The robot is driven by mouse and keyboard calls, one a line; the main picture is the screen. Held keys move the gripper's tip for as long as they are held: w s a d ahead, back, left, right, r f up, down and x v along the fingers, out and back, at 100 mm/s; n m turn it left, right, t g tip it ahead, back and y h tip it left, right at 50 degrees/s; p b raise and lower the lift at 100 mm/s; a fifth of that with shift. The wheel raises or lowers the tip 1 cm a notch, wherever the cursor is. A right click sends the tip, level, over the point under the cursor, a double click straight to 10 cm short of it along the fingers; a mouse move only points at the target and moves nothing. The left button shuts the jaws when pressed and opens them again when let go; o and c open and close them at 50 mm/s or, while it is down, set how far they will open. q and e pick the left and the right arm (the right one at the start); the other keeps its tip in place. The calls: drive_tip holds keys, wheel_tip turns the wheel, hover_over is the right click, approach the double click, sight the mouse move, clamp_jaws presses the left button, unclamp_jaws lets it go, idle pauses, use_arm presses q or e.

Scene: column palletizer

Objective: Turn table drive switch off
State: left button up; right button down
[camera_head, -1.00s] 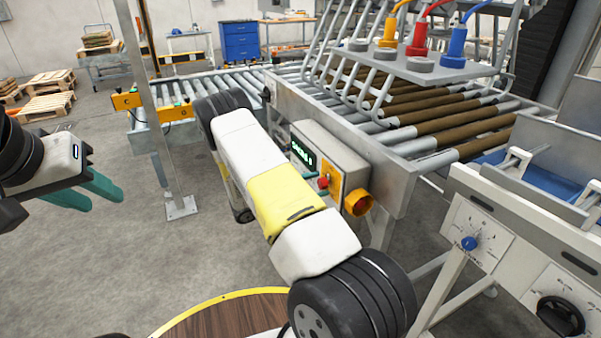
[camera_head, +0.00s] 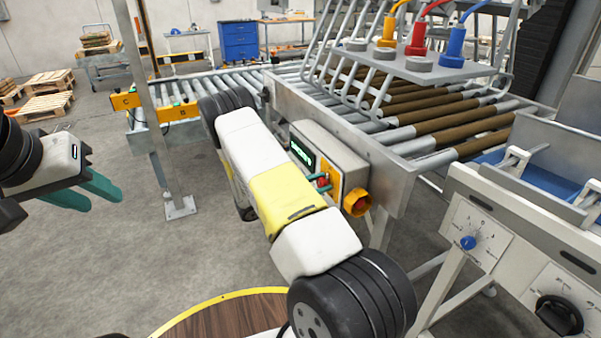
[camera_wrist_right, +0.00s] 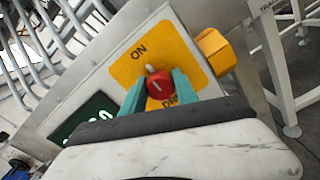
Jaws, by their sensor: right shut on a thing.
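The table drive switch is a red rotary knob (camera_wrist_right: 160,83) on a yellow plate (camera_wrist_right: 193,60), with "ON" above it and a partly hidden label below. Its white mark points up toward "ON". My right gripper (camera_wrist_right: 158,91) is shut on the knob, one teal finger on each side. In the head view the red knob (camera_head: 322,183) shows on the front of a grey control box (camera_head: 320,140), with the teal fingers of my right gripper (camera_head: 321,182) at it. My left gripper (camera_head: 95,193) is open and empty at the far left, over the floor.
The box is fixed to a roller conveyor frame (camera_head: 385,175). A white panel with a blue dial (camera_head: 468,242) stands at the right.

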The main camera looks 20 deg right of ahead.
drive_tip(key=n, duration=0.3)
drive_tip(key=shift+w+n, duration=0.1)
drive_tip(key=shift+n, duration=0.3)
drive_tip(key=n, duration=0.9)
drive_tip(key=shift+w+n, duration=0.1)
drive_tip(key=shift+n, duration=0.3)
drive_tip(key=shift+a+f+n, duration=0.1)
drive_tip(key=shift+n, duration=1.9)
drive_tip(key=c, duration=0.9)
unclamp_jaws()
drive_tip(key=shift+c, duration=0.2)
